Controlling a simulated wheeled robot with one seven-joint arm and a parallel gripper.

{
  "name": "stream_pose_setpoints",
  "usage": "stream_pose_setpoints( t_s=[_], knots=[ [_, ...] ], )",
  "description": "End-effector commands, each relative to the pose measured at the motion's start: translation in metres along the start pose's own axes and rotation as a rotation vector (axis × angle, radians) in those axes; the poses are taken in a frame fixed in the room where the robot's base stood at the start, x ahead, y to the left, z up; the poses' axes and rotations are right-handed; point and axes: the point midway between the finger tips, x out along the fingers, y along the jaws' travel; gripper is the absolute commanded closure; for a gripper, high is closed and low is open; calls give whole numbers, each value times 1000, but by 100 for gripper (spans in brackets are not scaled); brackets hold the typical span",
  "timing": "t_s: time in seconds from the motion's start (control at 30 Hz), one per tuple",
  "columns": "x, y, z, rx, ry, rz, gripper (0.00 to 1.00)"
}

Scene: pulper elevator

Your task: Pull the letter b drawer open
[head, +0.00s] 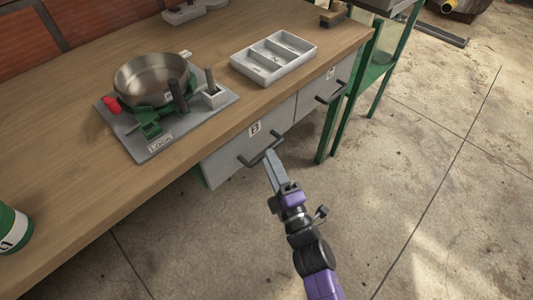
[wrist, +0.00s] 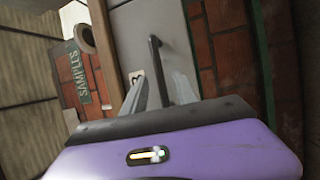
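The letter B drawer (head: 225,164) is a grey front under the wooden bench top, with a white B label (head: 254,128) and a dark bar handle (head: 247,162). Its front looks flush with the bench, so it appears shut. My gripper (head: 269,156) is at the handle's right part. In the wrist view the dark handle (wrist: 155,55) runs into the space between the two grey fingers (wrist: 160,92). The fingers stand apart, with a gap visible beside the bar. Whether either finger touches the handle is unclear. The label is partly hidden behind the left finger.
A second drawer (head: 311,101) with its own handle is to the right. A steel pan (head: 151,80) on a stand, a grey compartment tray (head: 273,57) and a green container (head: 12,229) are on the bench. Green legs (head: 328,130) stand right of the drawers. Floor in front is clear.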

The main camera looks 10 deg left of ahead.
Motion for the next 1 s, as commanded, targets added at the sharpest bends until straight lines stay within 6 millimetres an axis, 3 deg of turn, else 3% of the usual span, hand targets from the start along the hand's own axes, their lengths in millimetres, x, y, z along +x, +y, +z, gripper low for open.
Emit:
stream_pose_setpoints(
  t_s=[0.2,0.57,0.6,0.77,1.0],
  knots=[
    [27,-1,0,0,0,0,66],
    [34,0,0,2,0,-1,66],
    [34,0,0,2,0,-1,68],
    [34,0,0,2,-1,-1,99],
    [33,0,0,2,-1,-1,100]
  ],
)
